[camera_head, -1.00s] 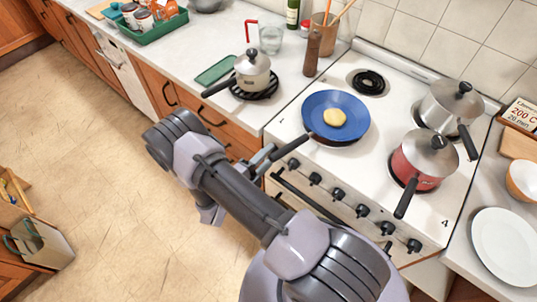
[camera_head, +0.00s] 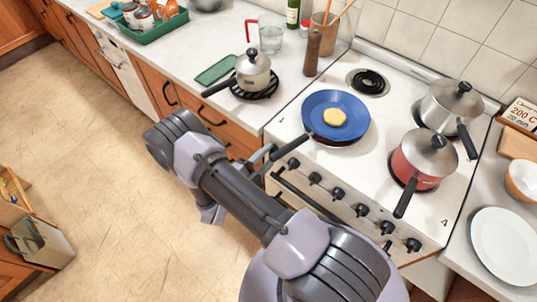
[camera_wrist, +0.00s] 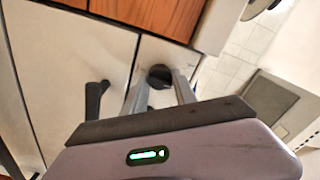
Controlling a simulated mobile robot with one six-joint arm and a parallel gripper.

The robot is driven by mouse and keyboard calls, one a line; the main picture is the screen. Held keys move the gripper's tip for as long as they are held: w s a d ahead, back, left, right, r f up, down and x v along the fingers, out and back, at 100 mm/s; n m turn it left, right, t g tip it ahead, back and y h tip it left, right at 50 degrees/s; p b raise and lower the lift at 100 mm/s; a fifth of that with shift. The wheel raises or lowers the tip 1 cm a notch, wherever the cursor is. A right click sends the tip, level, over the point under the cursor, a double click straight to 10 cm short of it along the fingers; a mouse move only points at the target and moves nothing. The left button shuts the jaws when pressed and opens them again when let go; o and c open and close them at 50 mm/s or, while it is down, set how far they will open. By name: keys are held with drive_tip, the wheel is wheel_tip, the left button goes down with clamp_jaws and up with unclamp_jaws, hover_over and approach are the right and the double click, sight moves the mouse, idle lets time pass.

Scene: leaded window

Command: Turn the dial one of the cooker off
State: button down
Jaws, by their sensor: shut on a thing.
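The white cooker (camera_head: 291,126) stands at right with a row of black dials along its front. The leftmost dial (camera_head: 293,163) is at the front left corner, beside the number 1 end of the hob. My gripper (camera_head: 272,158) is at this dial, partly hidden by my own arm and the pan handle. In the wrist view my two fingers stand either side of a black round dial (camera_wrist: 160,75) and are shut on it. Its pointer mark is too small to read.
A blue pan (camera_head: 317,107) holding a yellow item sits on the front left ring, its handle reaching over the front edge near my gripper. A red pot (camera_head: 416,173) and steel pot (camera_head: 446,106) stand at right.

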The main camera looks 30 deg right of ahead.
drive_tip(key=c, duration=1)
unclamp_jaws()
drive_tip(key=shift+a, duration=0.15)
drive_tip(key=p+v, duration=0.2)
drive_tip(key=v, duration=1.5)
